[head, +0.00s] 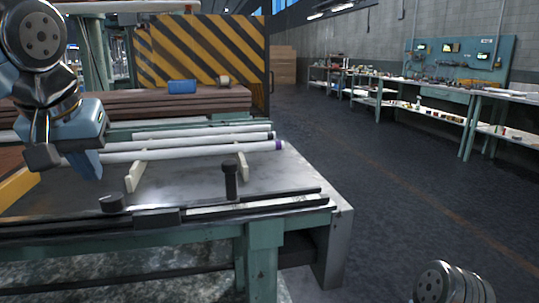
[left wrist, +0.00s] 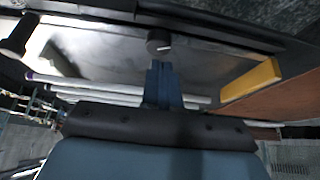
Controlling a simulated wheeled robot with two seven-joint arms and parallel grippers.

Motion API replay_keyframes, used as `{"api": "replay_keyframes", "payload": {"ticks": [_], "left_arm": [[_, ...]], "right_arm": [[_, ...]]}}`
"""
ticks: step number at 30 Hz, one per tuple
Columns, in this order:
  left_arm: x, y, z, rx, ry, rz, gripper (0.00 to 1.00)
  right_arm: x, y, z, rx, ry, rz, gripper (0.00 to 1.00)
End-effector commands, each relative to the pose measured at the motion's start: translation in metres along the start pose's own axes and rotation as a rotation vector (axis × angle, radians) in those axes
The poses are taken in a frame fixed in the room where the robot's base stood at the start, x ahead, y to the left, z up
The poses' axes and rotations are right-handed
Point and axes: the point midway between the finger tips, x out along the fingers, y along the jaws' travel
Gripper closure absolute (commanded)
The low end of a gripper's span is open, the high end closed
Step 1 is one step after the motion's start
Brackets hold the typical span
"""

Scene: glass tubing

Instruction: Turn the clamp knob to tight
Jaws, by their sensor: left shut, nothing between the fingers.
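The clamp knob (head: 112,203) is a low, dark round knob near the front edge of the metal bench top (head: 190,192). In the left wrist view the knob (left wrist: 158,42) shows a pale mark on its top, just beyond my fingertips. My left gripper (head: 88,170) is shut and empty, pointing down above the bench, behind and a little left of the knob in the head view. My right gripper is not in view.
Several pale glass tubes (head: 200,149) lie across light supports (head: 135,176) behind the knob. A dark upright post (head: 231,182) stands right of it. A yellow bar (head: 16,186) lies at the left. The bench top between knob and post is clear.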

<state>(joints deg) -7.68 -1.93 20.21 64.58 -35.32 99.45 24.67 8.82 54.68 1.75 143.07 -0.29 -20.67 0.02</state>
Motion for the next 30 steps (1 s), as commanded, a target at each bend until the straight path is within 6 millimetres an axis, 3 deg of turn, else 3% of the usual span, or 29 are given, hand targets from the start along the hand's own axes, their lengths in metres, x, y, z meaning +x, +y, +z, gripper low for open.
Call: {"api": "replay_keyframes", "payload": {"ticks": [6,11,16,21,30], "left_arm": [[0.001,0.011,-0.002,-0.003,-0.003,0.001,1.0],[0.016,0.011,0.007,-0.005,-0.004,-0.001,1.0],[0.042,0.012,0.021,-0.004,-0.004,0.003,1.0],[0.056,0.012,0.028,-0.003,-0.002,0.003,1.0],[0.059,0.012,0.03,-0.003,-0.002,0.002,1.0]], "right_arm": [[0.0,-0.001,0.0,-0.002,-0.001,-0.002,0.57],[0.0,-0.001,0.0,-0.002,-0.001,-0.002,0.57],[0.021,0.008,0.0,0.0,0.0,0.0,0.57],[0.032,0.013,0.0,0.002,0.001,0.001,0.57],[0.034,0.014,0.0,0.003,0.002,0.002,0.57]]}}
